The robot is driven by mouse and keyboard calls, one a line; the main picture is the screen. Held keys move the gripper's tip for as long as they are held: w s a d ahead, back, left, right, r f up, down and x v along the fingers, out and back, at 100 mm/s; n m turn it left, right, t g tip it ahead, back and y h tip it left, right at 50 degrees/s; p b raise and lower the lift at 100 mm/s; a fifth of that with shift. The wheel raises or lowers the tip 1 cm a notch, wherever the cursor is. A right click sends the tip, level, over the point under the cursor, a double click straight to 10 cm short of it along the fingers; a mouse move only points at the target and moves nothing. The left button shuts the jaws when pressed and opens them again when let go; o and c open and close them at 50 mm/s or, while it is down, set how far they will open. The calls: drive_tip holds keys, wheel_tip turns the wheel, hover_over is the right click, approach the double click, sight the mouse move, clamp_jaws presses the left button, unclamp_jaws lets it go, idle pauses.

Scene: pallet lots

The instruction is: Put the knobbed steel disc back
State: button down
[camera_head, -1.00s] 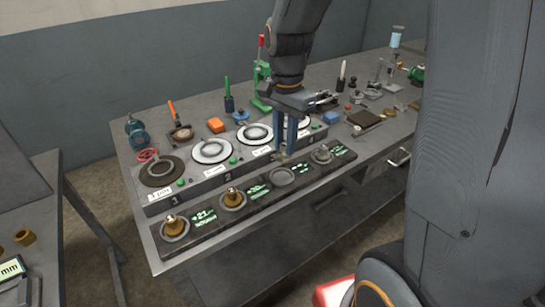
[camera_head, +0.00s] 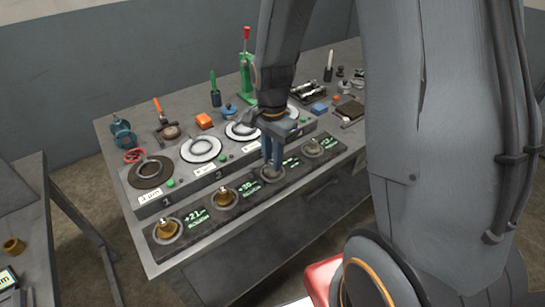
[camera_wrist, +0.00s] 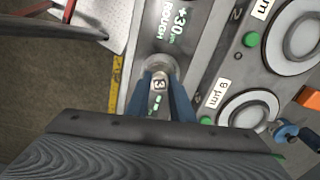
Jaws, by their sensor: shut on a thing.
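My gripper (camera_head: 271,158), with blue fingers, points down over the third round station of the dark front strip (camera_head: 190,238). In the wrist view its fingers (camera_wrist: 163,92) close on a small knob tagged 3. A grey steel disc (camera_wrist: 158,66) shows under the fingertips there and in the head view (camera_head: 272,174). The fingers cover part of the disc. I cannot tell whether it rests fully on the strip or slightly above. Brass knobbed pieces stand at the first (camera_head: 167,227) and second (camera_head: 225,197) stations, and a steel-coloured one (camera_head: 312,148) at the far station.
Behind the strip is a grey unit with several round plates; one plate (camera_head: 150,172) is dark, another (camera_head: 200,149) pale. An orange block (camera_head: 204,121), a green press (camera_head: 246,75) and small tools stand behind. A second table (camera_head: 35,215) is at left.

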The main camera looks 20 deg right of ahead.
drive_tip(key=shift+f, duration=0.3)
drive_tip(key=c, duration=1.6)
unclamp_jaws()
drive_tip(key=shift+o, duration=0.2)
wheel_tip(320, 180, up, 11)
drive_tip(key=b, duration=0.2)
drive_tip(key=s+f+n+t, duration=0.1)
drive_tip(key=s+f+n, duration=0.4)
drive_tip(key=s+n, duration=0.4)
drive_tip(key=n, duration=0.4)
drive_tip(key=shift+s+f, duration=0.15)
drive_tip(key=shift+f, duration=0.2)
